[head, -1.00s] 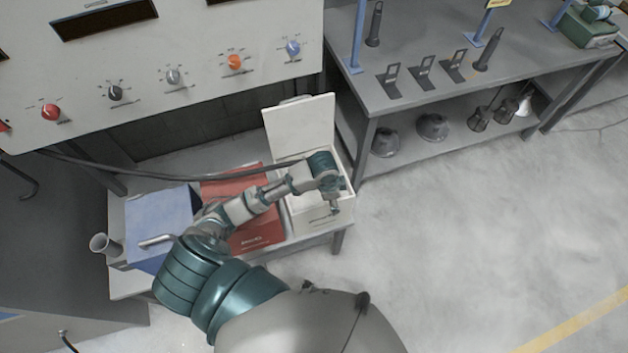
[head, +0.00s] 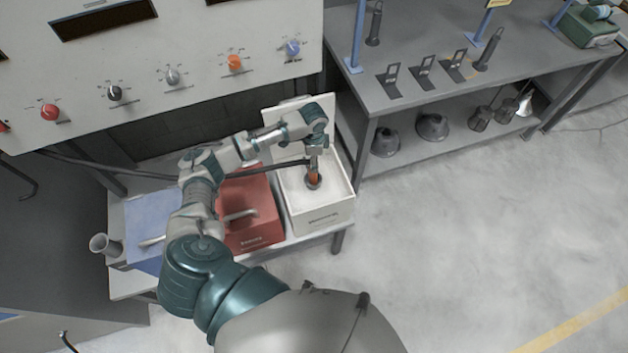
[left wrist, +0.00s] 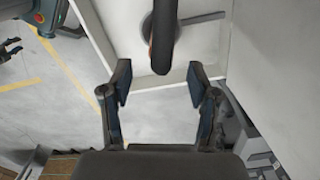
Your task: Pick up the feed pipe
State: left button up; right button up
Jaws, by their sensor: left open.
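A dark feed pipe (head: 268,168) comes in from the left below the panel and ends over the white box, where an orange part (head: 313,178) shows. In the left wrist view the dark pipe (left wrist: 163,35) with an orange edge hangs down from the top, its rounded end between and just beyond the fingertips. My left gripper (head: 314,163) points down over the white box. Its fingers (left wrist: 158,82) are spread on both sides of the pipe's end in the wrist view, with clear gaps. My right gripper is not seen.
The white box (head: 322,216) stands open, lid raised behind it. A red box (head: 262,232) and a blue box (head: 143,218) stand beside it on a low bench. The control panel (head: 200,80) rises behind. A shelf table (head: 420,100) holds hoods at right. Floor is clear.

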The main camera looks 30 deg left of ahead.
pick_arm(q)
send_over(313, 181)
jog(key=w+a, duration=0.1)
notch_tip(313, 181, down, 6)
jog(key=f, duration=0.1)
jog(key=shift+w+d+f, duration=0.15)
jog(key=c, duration=0.3)
grip_shut()
